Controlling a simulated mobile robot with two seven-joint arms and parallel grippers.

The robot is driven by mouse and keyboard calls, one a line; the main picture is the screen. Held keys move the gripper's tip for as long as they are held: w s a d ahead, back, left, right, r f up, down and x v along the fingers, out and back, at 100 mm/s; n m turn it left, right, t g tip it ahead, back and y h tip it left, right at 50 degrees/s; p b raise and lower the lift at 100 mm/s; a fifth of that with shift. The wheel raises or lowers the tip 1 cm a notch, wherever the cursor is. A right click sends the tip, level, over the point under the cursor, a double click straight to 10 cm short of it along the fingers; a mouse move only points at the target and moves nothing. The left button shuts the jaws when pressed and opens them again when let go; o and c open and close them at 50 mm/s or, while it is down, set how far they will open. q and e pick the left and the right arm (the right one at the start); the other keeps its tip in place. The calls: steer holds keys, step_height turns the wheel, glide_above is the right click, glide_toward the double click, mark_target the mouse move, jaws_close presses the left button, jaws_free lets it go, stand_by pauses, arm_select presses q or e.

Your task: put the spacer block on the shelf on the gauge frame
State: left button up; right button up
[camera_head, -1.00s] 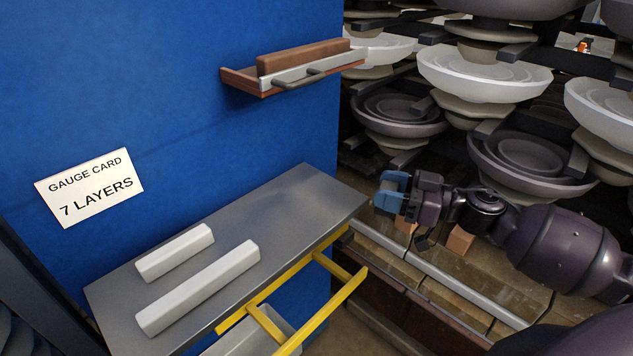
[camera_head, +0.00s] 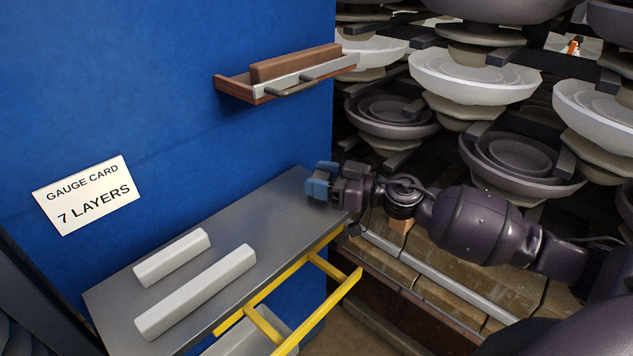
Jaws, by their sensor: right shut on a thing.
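My right gripper (camera_head: 338,186) reaches in from the right over the far right end of the grey shelf (camera_head: 262,212). It is shut on a small blue block (camera_head: 319,184) at its tip; the contact is partly hidden. I cannot tell for sure whether this is the spacer block. A yellow frame (camera_head: 331,311), possibly the gauge frame, runs along the shelf's front edge. Two white bars (camera_head: 172,257) (camera_head: 196,291) lie on the shelf's left part. A brown block (camera_head: 295,63) rests in a small handled tray (camera_head: 232,88) on the blue wall. My left gripper is not in view.
A blue wall (camera_head: 130,80) with a gauge card (camera_head: 88,195) reading 7 LAYERS stands behind the shelf. Stacks of white and dark insulator discs (camera_head: 475,80) fill the right side. The shelf's middle is clear.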

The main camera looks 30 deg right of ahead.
steer(key=shift+w+a+f, duration=0.35)
steer(key=shift+w+f, duration=0.05)
steer(key=shift+f, duration=0.2)
steer(key=shift+s+d+f+b, duration=0.1)
steer(key=shift+f+b, duration=0.05)
steer(key=shift+b, duration=0.15)
steer(key=shift+f, duration=0.15)
steer(key=o, duration=1)
